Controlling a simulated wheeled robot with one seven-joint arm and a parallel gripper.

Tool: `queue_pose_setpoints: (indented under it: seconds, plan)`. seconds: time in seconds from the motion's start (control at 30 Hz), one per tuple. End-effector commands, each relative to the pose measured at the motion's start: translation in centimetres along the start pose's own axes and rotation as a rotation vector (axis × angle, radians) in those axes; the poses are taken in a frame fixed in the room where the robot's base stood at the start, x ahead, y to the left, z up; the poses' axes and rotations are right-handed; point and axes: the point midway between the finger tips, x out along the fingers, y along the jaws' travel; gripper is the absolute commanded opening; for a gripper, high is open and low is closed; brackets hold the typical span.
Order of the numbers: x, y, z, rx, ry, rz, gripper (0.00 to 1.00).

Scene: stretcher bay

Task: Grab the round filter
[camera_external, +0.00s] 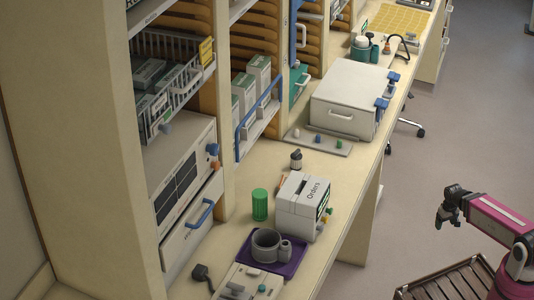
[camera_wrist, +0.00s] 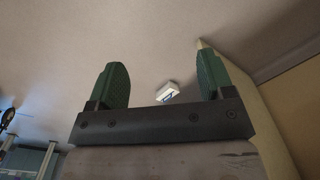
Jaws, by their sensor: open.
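No thing is clearly marked as the round filter. A green ribbed cylinder (camera_external: 260,205) stands upright on the bench, left of a white box labelled "Orders" (camera_external: 303,207), and may be it. A small grey and dark round-bodied item (camera_external: 296,159) stands further back on the bench. My gripper (camera_external: 445,216) is off to the right, over the floor and well apart from the bench items. In the wrist view my gripper (camera_wrist: 163,78) shows two green finger pads spread wide with nothing between them; the view faces the ceiling and a small white fixture.
A grey mug-like vessel (camera_external: 266,246) sits on a purple tray (camera_external: 244,246) near the front. A large white case (camera_external: 347,97) and a board with small knobs (camera_external: 318,143) stand further back. Shelves with a wire basket (camera_external: 178,101) line the left. Open floor (camera_external: 440,120) lies right of the bench.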

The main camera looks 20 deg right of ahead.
Motion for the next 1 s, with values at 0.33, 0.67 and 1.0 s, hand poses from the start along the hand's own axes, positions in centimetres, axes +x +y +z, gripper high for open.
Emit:
queue_pose_setpoints:
  seconds: [0.33, 0.67, 1.0]
  plan:
    - [-7.5, -8.9, -5.0, 0.397, 0.021, -0.227, 0.75]
    - [-18.8, -20.2, -7.8, 0.832, -0.135, -0.510, 0.75]
    - [-30.9, -30.2, -7.2, 1.151, -0.449, -0.692, 0.75]
